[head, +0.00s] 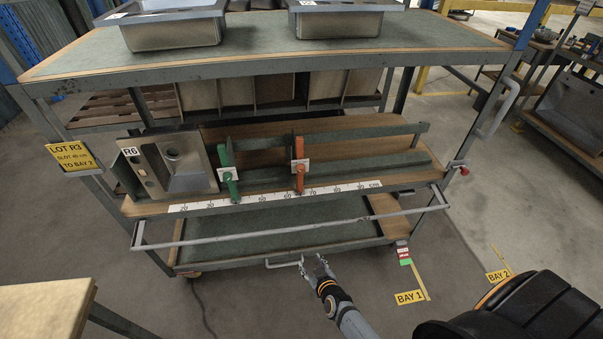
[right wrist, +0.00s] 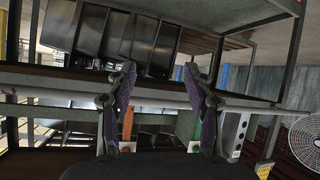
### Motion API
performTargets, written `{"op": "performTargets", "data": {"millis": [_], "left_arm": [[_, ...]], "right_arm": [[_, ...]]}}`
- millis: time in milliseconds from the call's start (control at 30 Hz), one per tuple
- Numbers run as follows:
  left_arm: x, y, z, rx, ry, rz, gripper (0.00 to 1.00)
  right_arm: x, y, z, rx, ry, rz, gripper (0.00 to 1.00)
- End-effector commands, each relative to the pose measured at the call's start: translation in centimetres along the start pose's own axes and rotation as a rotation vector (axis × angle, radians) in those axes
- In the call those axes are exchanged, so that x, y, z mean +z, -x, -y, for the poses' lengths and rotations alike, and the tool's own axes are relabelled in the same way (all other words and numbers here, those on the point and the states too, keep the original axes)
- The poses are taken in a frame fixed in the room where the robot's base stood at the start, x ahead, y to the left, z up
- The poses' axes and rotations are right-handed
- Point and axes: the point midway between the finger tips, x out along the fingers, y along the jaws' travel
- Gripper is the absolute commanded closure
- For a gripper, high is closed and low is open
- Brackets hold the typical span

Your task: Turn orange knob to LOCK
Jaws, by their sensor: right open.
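An orange upright handle (head: 299,175) with a white label plate stands on the middle shelf behind the centimetre scale; the label is too small to read. It shows in the right wrist view (right wrist: 128,125), where the picture is upside down. My right gripper (head: 316,265) is open and empty, in front of the rack and well below and apart from the orange handle. Its two spread fingers show in the right wrist view (right wrist: 159,68) with nothing between them. My left gripper is out of view.
A green handle (head: 226,178) stands left of the orange one, beside a steel sink marked R6 (head: 178,162). A grey rail (head: 250,234) runs across the rack's front. A small red knob (head: 464,171) is on the right side.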

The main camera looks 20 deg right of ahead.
Motion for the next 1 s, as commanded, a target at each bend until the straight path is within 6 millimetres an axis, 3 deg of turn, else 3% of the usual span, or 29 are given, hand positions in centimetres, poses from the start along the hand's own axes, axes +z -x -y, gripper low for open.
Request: {"op": "performTargets", "data": {"millis": [33,100,200,300,400,567,1000], "left_arm": [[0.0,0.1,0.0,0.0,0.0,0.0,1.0],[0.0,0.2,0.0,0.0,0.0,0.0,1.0],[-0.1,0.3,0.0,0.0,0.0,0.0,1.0],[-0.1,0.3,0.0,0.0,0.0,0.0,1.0],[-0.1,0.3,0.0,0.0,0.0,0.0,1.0],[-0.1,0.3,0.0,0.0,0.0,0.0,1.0],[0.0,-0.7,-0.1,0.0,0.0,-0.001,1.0]], "right_arm": [[-6.2,-0.3,-0.8,0.045,-0.002,-0.125,0.48],[-13.3,0.1,-2.2,0.117,-0.001,-0.267,0.48],[-20.5,1.6,-4.2,0.208,-0.008,-0.406,0.48],[-24.2,2.9,-5.5,0.266,-0.014,-0.476,0.48],[-25.4,3.4,-6.0,0.287,-0.016,-0.499,0.48],[-25.7,2.9,-6.2,0.287,-0.014,-0.499,0.48],[-29.4,-4.3,-8.4,0.285,-0.013,-0.498,0.48]]}}
